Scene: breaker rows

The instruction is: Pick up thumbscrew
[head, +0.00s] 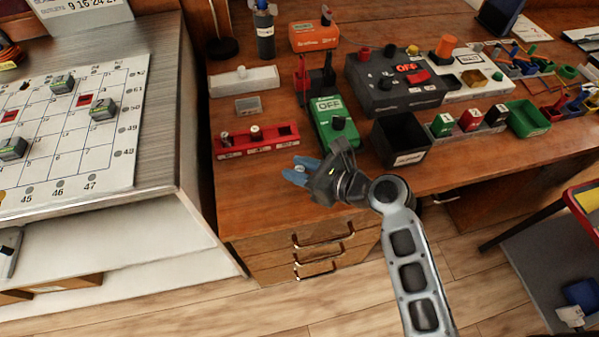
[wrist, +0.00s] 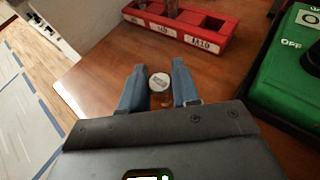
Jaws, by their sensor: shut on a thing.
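The thumbscrew (wrist: 159,83) shows in the wrist view as a small piece with a round, silvery-white top and a brownish lower part. It is between the two blue fingers of my gripper (wrist: 160,86), which is shut on it. In the head view my gripper (head: 300,173) is over the front part of the wooden desk, in front of the red tray. A small pale spot of the thumbscrew (head: 300,169) shows between the fingers there. Its lower end is hard to make out, so I cannot tell whether it touches the desk.
The red labelled tray (head: 257,148) with small pieces in it stands just behind my gripper. A green OFF box (head: 329,108) and a black bin (head: 400,158) stand to the right. The wooden desk (head: 240,190) is clear to the left of my gripper.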

